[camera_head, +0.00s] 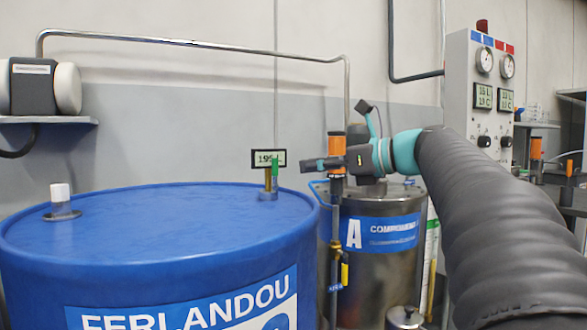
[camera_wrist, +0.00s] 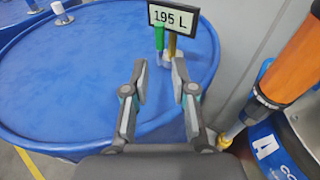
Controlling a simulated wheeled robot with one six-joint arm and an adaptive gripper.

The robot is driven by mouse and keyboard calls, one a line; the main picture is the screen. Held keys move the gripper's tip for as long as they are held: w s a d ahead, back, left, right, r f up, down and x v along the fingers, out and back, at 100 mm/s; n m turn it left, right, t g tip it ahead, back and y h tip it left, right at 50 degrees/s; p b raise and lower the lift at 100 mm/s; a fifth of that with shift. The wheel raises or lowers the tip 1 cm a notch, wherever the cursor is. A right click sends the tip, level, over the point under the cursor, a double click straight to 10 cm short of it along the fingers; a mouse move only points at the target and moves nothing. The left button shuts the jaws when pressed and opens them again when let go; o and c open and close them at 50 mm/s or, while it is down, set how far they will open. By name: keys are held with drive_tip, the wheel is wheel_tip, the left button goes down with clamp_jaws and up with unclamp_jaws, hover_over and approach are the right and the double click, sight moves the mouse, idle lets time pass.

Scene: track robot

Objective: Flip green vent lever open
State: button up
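The green vent lever (camera_head: 275,167) stands upright on top of the blue drum (camera_head: 150,230), beside a brass-coloured post and close to the drum's right rim. It also shows in the wrist view (camera_wrist: 159,37), just left of the yellowish post (camera_wrist: 172,44) and below the display reading 195 L (camera_wrist: 173,18). My gripper (camera_wrist: 160,68) is open and empty, its two fingers apart. The fingertips point toward the lever and appear short of it, with no contact visible. In the head view my gripper (camera_head: 306,165) is right of the lever, held about level with it.
A white-capped fitting (camera_head: 61,200) stands on the drum's left side. A steel tank marked A (camera_head: 380,245) and an orange cylinder (camera_wrist: 298,60) are close on the right. A control panel (camera_head: 490,95) is at the back right. The drum's middle top is clear.

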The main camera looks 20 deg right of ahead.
drive_tip(key=shift+v, duration=1.85)
